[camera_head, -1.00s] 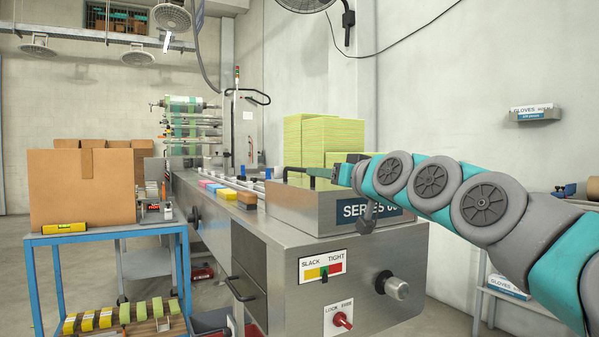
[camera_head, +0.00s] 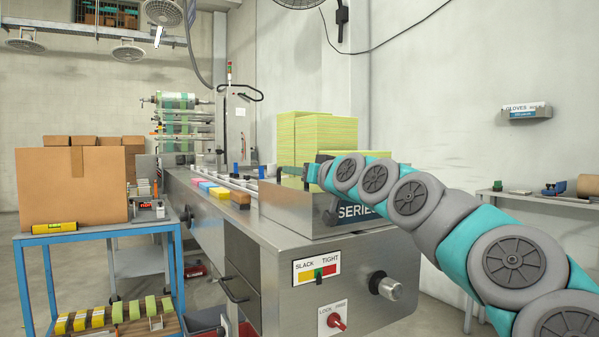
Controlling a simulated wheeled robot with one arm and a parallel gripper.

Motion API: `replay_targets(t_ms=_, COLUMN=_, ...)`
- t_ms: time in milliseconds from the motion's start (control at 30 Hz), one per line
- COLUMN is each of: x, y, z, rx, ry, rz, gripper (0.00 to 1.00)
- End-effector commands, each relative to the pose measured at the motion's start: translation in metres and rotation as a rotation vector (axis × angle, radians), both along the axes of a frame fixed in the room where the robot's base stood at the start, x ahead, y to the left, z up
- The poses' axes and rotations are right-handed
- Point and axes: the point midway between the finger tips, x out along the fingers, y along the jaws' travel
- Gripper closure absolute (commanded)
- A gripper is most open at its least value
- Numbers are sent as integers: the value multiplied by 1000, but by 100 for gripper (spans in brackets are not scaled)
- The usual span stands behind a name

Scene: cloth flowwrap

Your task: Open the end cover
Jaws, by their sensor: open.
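The end cover (camera_head: 285,212) is the brushed-steel box at the near end of the wrapping machine, with a blue "SERIES" label on its front. It sits flat on the machine body and looks closed.
A blue table (camera_head: 100,231) with a cardboard box (camera_head: 70,186) stands left. Yellow-green stacks (camera_head: 325,134) rise behind the cover.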

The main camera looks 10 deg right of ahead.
Motion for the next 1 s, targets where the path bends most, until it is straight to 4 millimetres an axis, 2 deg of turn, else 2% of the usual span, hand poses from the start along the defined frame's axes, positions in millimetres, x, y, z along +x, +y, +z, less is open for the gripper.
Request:
replay_targets(t_ms=133, x=0, y=0, z=0, rx=0, ry=0, rz=0, gripper=56)
replay_targets(t_ms=533, x=0, y=0, z=0, rx=0, ry=0, rz=0, gripper=100)
replay_targets(t_ms=1000, x=-1, y=0, z=0, rx=0, ry=0, rz=1, gripper=100)
